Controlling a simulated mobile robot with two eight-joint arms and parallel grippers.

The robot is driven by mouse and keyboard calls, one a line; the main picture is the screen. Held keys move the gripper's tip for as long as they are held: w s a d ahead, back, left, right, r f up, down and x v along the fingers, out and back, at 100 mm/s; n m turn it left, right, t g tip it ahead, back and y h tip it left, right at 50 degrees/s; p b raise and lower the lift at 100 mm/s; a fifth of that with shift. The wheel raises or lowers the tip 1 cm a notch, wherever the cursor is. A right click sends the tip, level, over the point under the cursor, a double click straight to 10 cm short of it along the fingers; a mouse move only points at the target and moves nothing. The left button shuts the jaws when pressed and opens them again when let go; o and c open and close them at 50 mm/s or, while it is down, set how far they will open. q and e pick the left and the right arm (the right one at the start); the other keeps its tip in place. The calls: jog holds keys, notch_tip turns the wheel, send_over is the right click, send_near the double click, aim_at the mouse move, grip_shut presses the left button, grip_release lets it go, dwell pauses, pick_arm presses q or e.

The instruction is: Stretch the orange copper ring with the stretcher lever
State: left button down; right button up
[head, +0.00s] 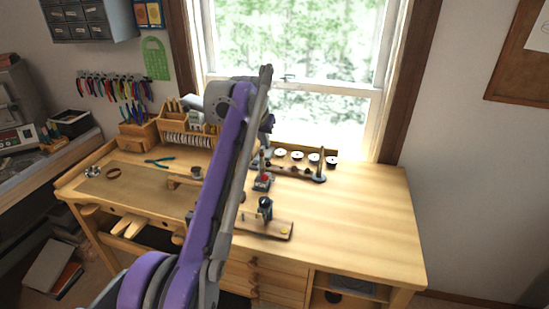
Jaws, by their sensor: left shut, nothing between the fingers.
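A brown-orange ring-shaped thing (113,173) lies on the mat at the bench's left; it is too small to tell whether it is the copper ring. A small dark upright device (265,208) stands on a wooden base (275,232) near the bench's front middle. I cannot tell its lever apart. My purple left arm rises across the middle of the view and hides part of the bench. My left gripper (268,124) shows only in part, beyond the arm's upper end and above the bench; it is shut and empty. My right gripper is not in view.
The wooden bench (365,215) is clear on its right side. A small stand with a red part (262,182) and a rail tool (300,174) are at the middle. Several round dishes (297,156) line the back. Blue-handled pliers (160,160) lie left.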

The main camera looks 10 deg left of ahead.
pick_arm(q)
jog(key=x, duration=1)
jog(key=shift+a+f+b, duration=0.1)
jog(key=shift+b, duration=0.3)
jog(key=shift+s+a+f+b, duration=0.15)
jog(key=shift+s+f+b, duration=0.6)
jog(key=shift+s+f, duration=0.45)
jog(key=shift+s, duration=0.4)
jog(key=shift+w+f, duration=0.15)
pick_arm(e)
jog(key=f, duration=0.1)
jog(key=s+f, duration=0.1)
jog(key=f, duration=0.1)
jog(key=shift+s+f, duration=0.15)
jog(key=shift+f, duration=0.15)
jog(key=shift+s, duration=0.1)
pick_arm(q)
jog(key=s+f+t+b, duration=0.2)
jog(key=b, duration=0.1)
jog(key=s+f+t+b, duration=0.2)
jog(key=f+b, duration=0.1)
jog(key=b, duration=0.1)
jog(key=shift+s+a+f, duration=0.1)
jog(key=shift+s+f, duration=0.15)
jog(key=shift+s, duration=0.15)
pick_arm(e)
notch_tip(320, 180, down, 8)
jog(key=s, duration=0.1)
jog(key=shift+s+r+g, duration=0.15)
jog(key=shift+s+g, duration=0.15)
